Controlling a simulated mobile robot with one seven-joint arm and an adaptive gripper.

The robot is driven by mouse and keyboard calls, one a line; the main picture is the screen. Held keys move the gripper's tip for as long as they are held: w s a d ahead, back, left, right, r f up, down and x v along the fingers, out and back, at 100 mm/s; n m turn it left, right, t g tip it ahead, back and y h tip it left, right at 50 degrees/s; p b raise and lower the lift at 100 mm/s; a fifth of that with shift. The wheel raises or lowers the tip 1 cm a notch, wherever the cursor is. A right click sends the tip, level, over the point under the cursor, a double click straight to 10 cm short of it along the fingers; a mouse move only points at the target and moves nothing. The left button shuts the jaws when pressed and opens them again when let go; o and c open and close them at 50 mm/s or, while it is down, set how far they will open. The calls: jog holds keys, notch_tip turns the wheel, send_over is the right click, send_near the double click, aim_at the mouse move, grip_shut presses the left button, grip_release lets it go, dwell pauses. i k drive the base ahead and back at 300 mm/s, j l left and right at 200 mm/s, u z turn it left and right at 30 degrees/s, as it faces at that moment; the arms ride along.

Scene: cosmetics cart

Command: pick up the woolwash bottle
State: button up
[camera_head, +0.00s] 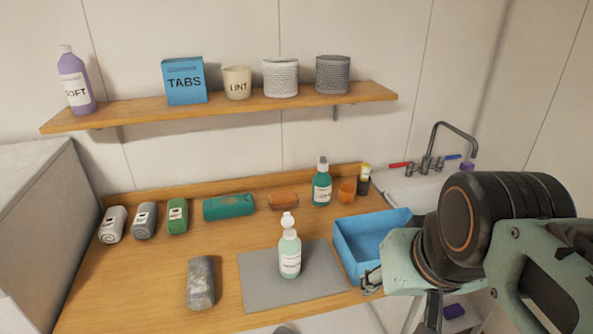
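A pale green bottle (290,256) with a white cap and a white label stands upright on a grey mat (258,294) at the front of the wooden counter. A darker teal bottle (321,188) with a white label and pale cap stands at the back of the counter. Both labels are too small to read, so I cannot tell for certain which one is the woolwash bottle. My gripper (371,280) is at the right, in front of the blue bin and apart from both bottles. Its fingers are mostly hidden behind my arm, and their opening does not show.
A blue bin (358,256) stands right of the mat. An orange cup (347,193) and a small dark bottle (363,182) are beside the teal bottle. Rolled cloths (229,207) line the back left. A grey roll (201,283) lies left of the mat. A shelf (222,108) hangs above.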

aim_at(290, 245)
jog(key=z, duration=0.9)
jog(key=u, duration=1.45)
jog(key=i+j, duration=0.15)
jog(key=j, duration=0.15)
jog(key=i+j, duration=0.2)
jog(key=j+z, duration=0.15)
jog(key=z, duration=0.35)
jog(key=j+z, duration=0.2)
jog(key=z, duration=0.3)
jog(key=i+j, duration=0.05)
